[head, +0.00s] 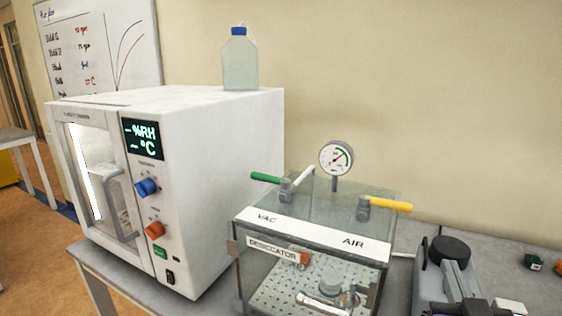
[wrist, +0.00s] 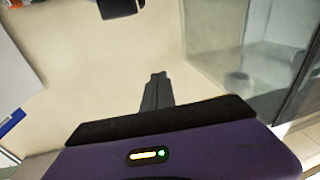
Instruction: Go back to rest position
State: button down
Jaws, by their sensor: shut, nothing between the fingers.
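My gripper (wrist: 156,90) shows in the wrist view, with its dark fingers together and empty, pointing toward a plain pale surface. Its purple body with a small lit indicator fills the bottom of that view. The head view does not show my gripper. Nothing touches the fingers.
A white climatic chamber (head: 215,160) with a bottle (head: 240,62) on top stands at the left. A clear desiccator (head: 315,245) with green and yellow valve handles and a gauge (head: 336,158) stands beside it. Dark equipment (head: 450,275) is at the right; some bare grey bench (head: 490,250) shows behind it.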

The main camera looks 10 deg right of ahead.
jog(key=s+a+f+n+y, duration=0.1)
jog(key=s+a+f, duration=0.4)
jog(key=s, duration=0.6)
jog(key=s+a+f+n+g+y, duration=0.1)
jog(key=s+a+f+y, duration=0.3)
jog(key=s, duration=0.7)
jog(key=s+a+f+n+g+y, duration=0.1)
jog(key=s+a+f, duration=0.4)
jog(key=s, duration=0.6)
notch_tip(320, 180, down, 3)
jog(key=shift+a+r+n+y, duration=0.15)
jog(key=shift+a+n+y, duration=0.25)
jog(key=shift+y, duration=0.3)
